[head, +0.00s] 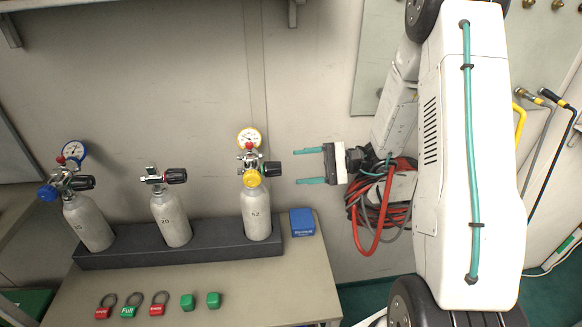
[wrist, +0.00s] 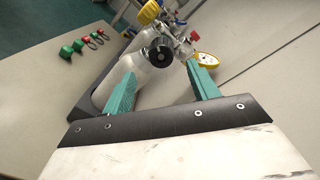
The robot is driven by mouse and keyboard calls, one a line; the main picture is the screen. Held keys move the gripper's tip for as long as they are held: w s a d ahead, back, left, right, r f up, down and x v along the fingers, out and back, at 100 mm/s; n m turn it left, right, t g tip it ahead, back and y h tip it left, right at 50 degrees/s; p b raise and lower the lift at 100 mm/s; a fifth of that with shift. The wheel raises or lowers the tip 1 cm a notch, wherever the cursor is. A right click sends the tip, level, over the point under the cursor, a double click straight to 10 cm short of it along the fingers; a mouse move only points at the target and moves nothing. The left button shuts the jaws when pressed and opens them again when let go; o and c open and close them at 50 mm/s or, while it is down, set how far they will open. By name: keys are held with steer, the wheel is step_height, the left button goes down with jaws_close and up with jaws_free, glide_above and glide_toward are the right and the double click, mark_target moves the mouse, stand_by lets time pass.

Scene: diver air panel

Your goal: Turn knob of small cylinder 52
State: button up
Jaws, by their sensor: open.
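Small cylinder 52 (head: 256,212) is a grey bottle standing upright at the right end of a dark rack. Its black knob (head: 271,169) points right, toward my gripper. A yellow-rimmed gauge (head: 249,138) and a yellow cap (head: 251,178) sit on its valve. My gripper (head: 311,166) is open and empty, to the right of the knob with a gap between them. In the wrist view the teal fingers (wrist: 161,93) are spread, and the black knob (wrist: 160,55) shows beyond them, roughly between the tips. The cylinder body (wrist: 125,75) is partly hidden by the left finger.
Cylinder 20 (head: 170,217) and another cylinder (head: 88,222) stand left in the rack (head: 130,256). A blue box (head: 301,222) sits right of the rack. Several tags (head: 128,311) lie at the table front. Red hoses (head: 366,230) hang behind my arm.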

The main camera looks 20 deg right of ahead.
mark_target(276, 170)
steer(key=shift+w+a+n+g+y, duration=0.1)
steer(key=shift+w+a+n, duration=0.3)
steer(key=shift+a+n, duration=1.7)
steer(key=shift+w+a+n+g+y, duration=0.1)
steer(key=shift+w+a+n, duration=0.3)
steer(key=shift+n, duration=3.15)
steer(key=shift+w+a+n+g+y, duration=0.1)
steer(key=shift+w+a+n, duration=0.25)
steer(key=shift+a+n, duration=1.75)
steer(key=shift+d+n, duration=0.75)
steer(key=c, duration=1)
